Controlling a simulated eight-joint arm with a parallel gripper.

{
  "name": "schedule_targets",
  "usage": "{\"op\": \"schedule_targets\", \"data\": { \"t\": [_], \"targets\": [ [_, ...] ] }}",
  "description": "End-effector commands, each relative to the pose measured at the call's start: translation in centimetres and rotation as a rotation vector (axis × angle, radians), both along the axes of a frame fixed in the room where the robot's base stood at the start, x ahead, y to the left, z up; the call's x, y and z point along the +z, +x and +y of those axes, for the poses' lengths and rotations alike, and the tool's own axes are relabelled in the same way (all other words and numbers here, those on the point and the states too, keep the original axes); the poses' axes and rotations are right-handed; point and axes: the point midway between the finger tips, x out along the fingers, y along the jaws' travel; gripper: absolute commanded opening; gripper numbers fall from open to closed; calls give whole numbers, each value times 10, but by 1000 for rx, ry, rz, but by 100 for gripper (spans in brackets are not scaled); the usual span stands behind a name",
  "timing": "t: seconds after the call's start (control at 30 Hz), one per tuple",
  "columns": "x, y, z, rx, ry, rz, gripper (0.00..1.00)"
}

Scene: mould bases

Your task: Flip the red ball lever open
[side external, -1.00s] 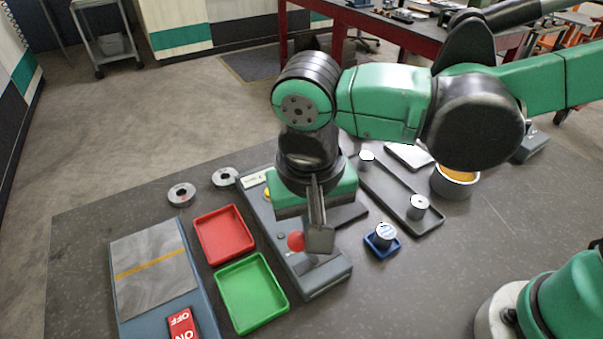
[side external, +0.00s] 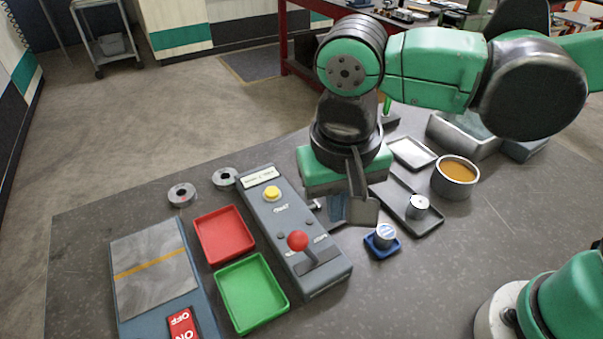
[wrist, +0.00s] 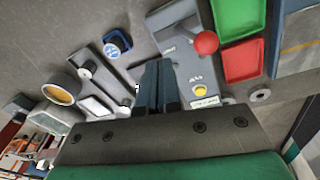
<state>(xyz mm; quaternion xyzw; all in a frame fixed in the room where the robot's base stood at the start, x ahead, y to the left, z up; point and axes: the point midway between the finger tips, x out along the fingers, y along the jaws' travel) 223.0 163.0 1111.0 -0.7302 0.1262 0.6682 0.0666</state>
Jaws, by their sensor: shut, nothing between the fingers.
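The red ball (side external: 298,241) of the lever stands over the near end of a grey control box (side external: 262,207). Its short shaft slants down to the right into a dark slotted plate (side external: 319,259). Lettering beside the plate is too small to read. My gripper (side external: 352,212) is shut and empty, right of the box and apart from the ball. In the wrist view, the shut fingers (wrist: 158,88) show beside the box (wrist: 188,60), with the red ball (wrist: 206,42) to their upper right.
A yellow button (side external: 272,194) sits on the box's far half. Red (side external: 224,236) and green (side external: 252,293) trays lie left of it. A blue holder (side external: 382,246) with a small cylinder, a grey tray (side external: 430,226) and a pot (side external: 455,180) stand to the right.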

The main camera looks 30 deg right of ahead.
Motion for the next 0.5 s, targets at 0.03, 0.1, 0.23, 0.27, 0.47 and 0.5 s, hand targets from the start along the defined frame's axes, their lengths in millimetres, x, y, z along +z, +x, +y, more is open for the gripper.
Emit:
{"op": "schedule_targets", "data": {
  "t": [0.03, 0.1, 0.23, 0.27, 0.47, 0.5],
  "targets": [
    [9, -1, 1, 1, -1, 0, 0],
    [23, -2, 6, 3, -2, 1, 0],
    [49, -4, 15, 2, -3, 1, 0],
    [55, -5, 17, 2, -3, 1, 0],
    [83, -7, 27, 1, -3, 0, 0],
    [87, -7, 28, 0, -3, 0, 0]
  ]
}}
